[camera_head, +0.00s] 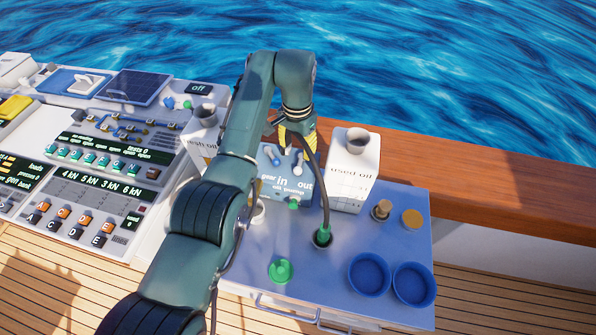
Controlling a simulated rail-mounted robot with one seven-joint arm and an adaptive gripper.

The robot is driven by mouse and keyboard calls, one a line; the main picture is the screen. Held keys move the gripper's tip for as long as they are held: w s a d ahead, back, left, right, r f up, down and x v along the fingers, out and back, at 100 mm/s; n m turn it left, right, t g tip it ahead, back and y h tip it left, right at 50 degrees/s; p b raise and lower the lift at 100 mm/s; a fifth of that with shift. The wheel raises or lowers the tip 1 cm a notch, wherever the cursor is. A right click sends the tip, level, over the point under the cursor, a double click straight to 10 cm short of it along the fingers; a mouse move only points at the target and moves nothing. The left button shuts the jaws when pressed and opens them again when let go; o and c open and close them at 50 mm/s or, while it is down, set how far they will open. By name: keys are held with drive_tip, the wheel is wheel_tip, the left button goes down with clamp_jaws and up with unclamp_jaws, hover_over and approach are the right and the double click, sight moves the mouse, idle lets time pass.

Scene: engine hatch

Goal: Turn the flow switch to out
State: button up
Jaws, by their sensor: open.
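The blue oil pump box (270,187) stands at the back of the grey-blue tabletop, with the words "in" and "out" on its face. Small blue and whitish parts show at its top, below my gripper; I cannot tell which is the flow switch or which way it points. My gripper (297,146) hangs pointing down just above the box's top, with yellow on its fingers. It is open and appears empty. Contact with the switch cannot be made out. My arm covers the box's left side.
A white "used oil" container (354,175) stands close to the right of the box. A partly hidden fresh oil container (200,132) is left. A dark hose (325,190) runs to a green-ringed port (322,237). A green cap (280,271) and two blue bowls (369,273) are in front.

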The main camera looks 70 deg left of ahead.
sight(298, 168)
wheel_tip(298, 168, down, 10)
drive_tip(key=shift+f+b, duration=0.2)
drive_tip(key=shift+b, duration=0.7)
drive_tip(key=shift+c, duration=0.5)
clamp_jaws()
